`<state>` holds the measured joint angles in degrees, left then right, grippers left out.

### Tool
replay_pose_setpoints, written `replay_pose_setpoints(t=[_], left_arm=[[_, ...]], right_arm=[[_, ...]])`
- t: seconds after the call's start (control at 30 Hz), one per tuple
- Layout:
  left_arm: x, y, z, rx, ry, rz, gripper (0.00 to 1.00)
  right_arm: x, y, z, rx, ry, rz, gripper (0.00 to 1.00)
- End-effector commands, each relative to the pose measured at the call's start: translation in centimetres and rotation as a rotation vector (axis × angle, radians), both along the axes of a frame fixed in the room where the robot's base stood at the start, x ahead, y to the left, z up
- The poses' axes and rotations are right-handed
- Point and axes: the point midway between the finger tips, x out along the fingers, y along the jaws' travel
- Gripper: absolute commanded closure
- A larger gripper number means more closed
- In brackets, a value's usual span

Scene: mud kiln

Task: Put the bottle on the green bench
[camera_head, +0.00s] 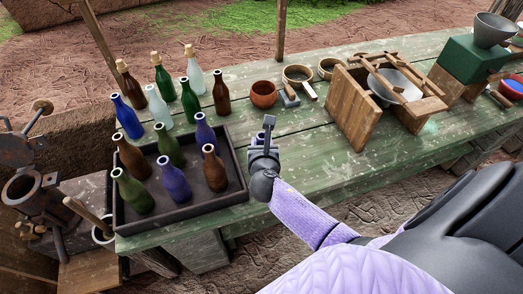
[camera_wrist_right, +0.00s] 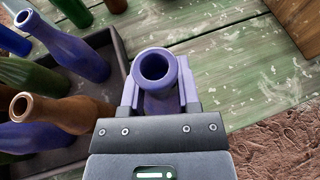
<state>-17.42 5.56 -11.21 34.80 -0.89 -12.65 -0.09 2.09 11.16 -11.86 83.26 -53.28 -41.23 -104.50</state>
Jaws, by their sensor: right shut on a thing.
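My right gripper (camera_head: 266,140) is over the green bench (camera_head: 318,165), just right of the dark tray. In the right wrist view, the gripper (camera_wrist_right: 158,95) is shut on a purple bottle (camera_wrist_right: 154,67), with a finger on each side of its neck. The bottle's open mouth faces the camera. Its lower part is hidden by the gripper, and I cannot tell whether its base touches the bench. In the head view the held bottle is not clearly visible. My left gripper is not in view.
The dark tray (camera_head: 122,213) holds several green, brown and purple bottles. More bottles stand behind it. A clay pot (camera_head: 264,94), small bowls and a wooden frame (camera_head: 352,110) stand on the bench to the right. Bare planks lie between the gripper and the frame.

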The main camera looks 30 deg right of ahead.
Motion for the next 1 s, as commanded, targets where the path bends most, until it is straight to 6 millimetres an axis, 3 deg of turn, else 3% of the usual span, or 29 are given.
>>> replay_pose_setpoints(t=[0.1,0.17,0.47,0.5,0.63,1.0], left_arm=[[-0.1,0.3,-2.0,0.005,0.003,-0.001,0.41],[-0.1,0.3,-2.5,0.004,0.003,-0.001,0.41],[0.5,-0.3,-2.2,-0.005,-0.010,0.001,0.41],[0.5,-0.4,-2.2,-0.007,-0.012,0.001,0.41],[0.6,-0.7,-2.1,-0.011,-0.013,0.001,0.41],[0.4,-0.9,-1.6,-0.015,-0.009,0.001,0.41]], right_arm=[[0.0,0.0,-2.8,0.000,0.003,-0.001,1.00],[0.0,0.0,-3.6,0.001,0.002,0.000,1.00],[0.0,0.0,-3.5,0.000,0.000,0.000,1.00],[0.0,0.0,-3.4,0.000,0.001,0.000,0.53],[0.0,0.0,-3.4,0.000,0.001,0.000,0.25],[-0.5,0.3,-2.7,0.000,0.000,0.001,0.24]])
